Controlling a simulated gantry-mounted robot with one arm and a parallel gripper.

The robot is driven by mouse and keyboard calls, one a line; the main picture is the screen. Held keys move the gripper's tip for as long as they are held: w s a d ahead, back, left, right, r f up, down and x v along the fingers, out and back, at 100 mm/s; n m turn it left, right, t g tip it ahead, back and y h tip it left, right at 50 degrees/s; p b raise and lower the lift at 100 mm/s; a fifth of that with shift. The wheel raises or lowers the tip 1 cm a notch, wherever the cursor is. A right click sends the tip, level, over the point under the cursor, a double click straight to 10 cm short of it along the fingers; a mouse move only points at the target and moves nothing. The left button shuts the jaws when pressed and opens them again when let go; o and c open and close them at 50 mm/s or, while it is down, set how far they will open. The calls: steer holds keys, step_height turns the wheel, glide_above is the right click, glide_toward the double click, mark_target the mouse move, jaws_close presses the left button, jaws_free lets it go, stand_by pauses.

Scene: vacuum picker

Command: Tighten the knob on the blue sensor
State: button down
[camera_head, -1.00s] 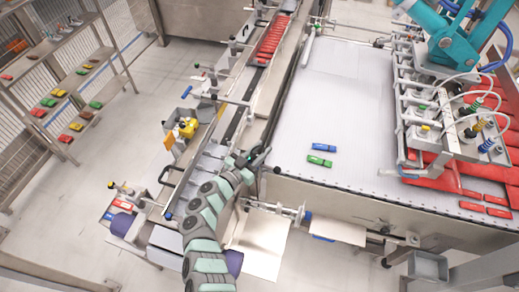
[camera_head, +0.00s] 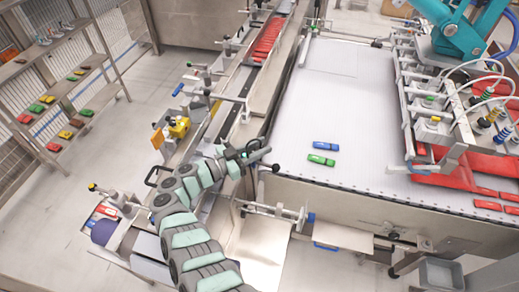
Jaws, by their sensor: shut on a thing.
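My gripper (camera_head: 252,154) is dark and sits over the right rail of the narrow conveyor, beside the near left corner of the wide white table. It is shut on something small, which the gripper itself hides. I cannot tell whether that is the knob. A blue part (camera_head: 311,217) sits on a horizontal rod at the table's front. A blue-ended handle (camera_head: 178,89) sticks out left of the conveyor. I cannot tell for sure which blue part is the sensor.
The conveyor (camera_head: 228,112) carries red packs at its far end. Blue (camera_head: 326,146) and green (camera_head: 321,160) packs lie on the white table (camera_head: 340,95). The vacuum picker head (camera_head: 425,105) stands at right over red packs. A shelf (camera_head: 65,75) stands at left.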

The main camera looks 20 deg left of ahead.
steer(key=shift+f, duration=0.3)
steer(key=c, duration=1.1)
jaws_free()
steer(key=shift+r, duration=0.15)
steer(key=shift+r, duration=0.15)
step_height(320, 180, up, 20)
steer(key=p, duration=0.4)
steer(key=shift+p, duration=0.35)
